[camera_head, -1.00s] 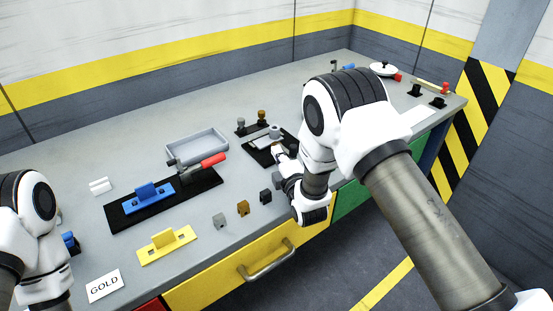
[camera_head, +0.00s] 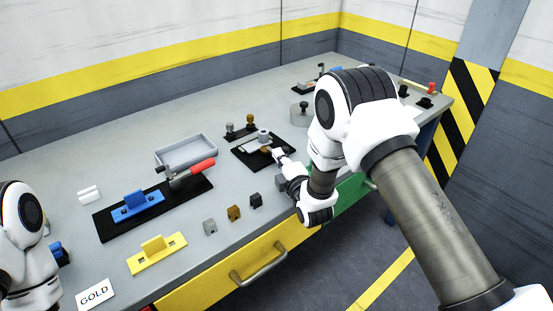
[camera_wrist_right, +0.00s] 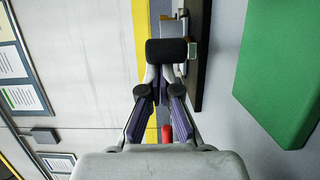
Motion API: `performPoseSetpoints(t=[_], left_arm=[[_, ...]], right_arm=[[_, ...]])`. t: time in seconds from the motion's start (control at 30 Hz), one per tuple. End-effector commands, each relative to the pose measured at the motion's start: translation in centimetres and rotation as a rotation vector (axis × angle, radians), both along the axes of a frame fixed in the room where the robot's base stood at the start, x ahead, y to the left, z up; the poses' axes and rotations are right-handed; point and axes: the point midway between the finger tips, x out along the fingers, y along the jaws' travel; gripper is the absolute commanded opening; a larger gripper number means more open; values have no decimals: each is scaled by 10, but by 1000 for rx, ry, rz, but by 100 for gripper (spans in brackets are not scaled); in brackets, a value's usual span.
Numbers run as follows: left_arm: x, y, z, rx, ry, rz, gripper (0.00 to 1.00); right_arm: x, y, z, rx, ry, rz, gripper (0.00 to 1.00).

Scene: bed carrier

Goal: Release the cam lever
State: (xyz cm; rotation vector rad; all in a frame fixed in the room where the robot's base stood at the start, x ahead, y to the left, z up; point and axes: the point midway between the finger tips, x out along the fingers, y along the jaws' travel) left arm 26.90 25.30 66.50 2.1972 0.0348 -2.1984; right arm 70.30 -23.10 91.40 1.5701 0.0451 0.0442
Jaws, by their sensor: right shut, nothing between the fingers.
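A small fixture on a black plate (camera_head: 240,153) sits on the bench, with a grey round post (camera_head: 264,135), a pale bar and a brown knob (camera_head: 265,150). I cannot make out which part is its cam lever. My right gripper (camera_head: 278,155) is just right of the plate. In the right wrist view its fingers (camera_wrist_right: 163,82) are shut and empty, just short of a dark cylinder (camera_wrist_right: 172,51); contact is unclear. A red-handled lever (camera_head: 203,165) lies on another black plate to the left. My left arm shows at the left edge; its gripper is not visible.
A grey tray (camera_head: 186,150), a blue block (camera_head: 137,204) and a yellow block (camera_head: 157,252) lie left on the bench. Several small blocks line the front edge. A round grey pedestal (camera_head: 300,115) stands behind my right arm. The back left bench top is clear.

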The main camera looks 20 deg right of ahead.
Motion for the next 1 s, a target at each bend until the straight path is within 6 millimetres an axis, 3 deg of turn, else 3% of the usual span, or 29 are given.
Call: performPoseSetpoints(t=[0.6,1.0], left_arm=[[0,0,-28,0,0,0,40],[0,0,-34,0,0,0,40]], right_arm=[[15,-39,-1,0,-2,-3,0],[24,-48,-1,0,0,-1,0]])
